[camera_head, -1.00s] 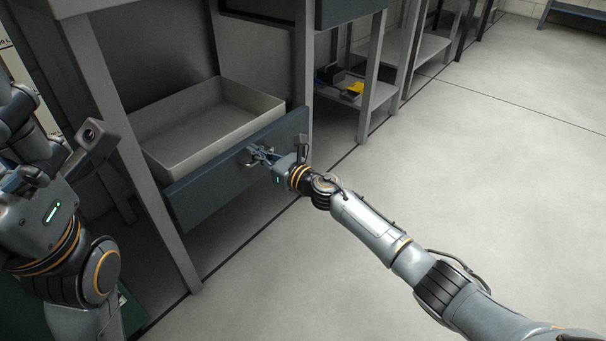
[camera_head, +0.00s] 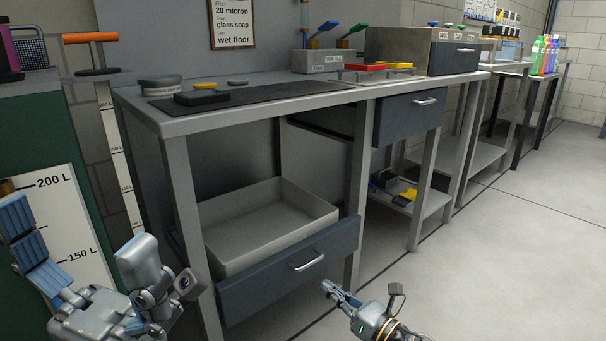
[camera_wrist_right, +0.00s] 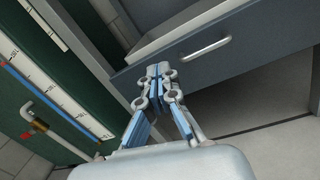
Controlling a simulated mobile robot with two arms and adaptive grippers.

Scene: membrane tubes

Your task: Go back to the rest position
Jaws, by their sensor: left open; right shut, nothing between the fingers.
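My left gripper (camera_head: 85,268) is at the lower left of the head view, open and empty, in front of the green tank with the litre scale. My right gripper (camera_head: 334,291) is shut and empty in front of the open drawer (camera_head: 285,275). It stands apart from the drawer's metal handle (camera_head: 306,261), below and to its right. In the right wrist view its closed fingers (camera_wrist_right: 160,85) point toward the drawer front, with the handle (camera_wrist_right: 206,50) beyond them. The drawer is pulled out and looks empty inside.
The workbench (camera_head: 290,97) above the drawer carries a black mat and small items. A second, shut drawer (camera_head: 409,113) hangs to the right, above a low shelf (camera_head: 420,207). The green tank (camera_head: 42,150) stands at the left. The floor (camera_head: 510,260) at the right is clear.

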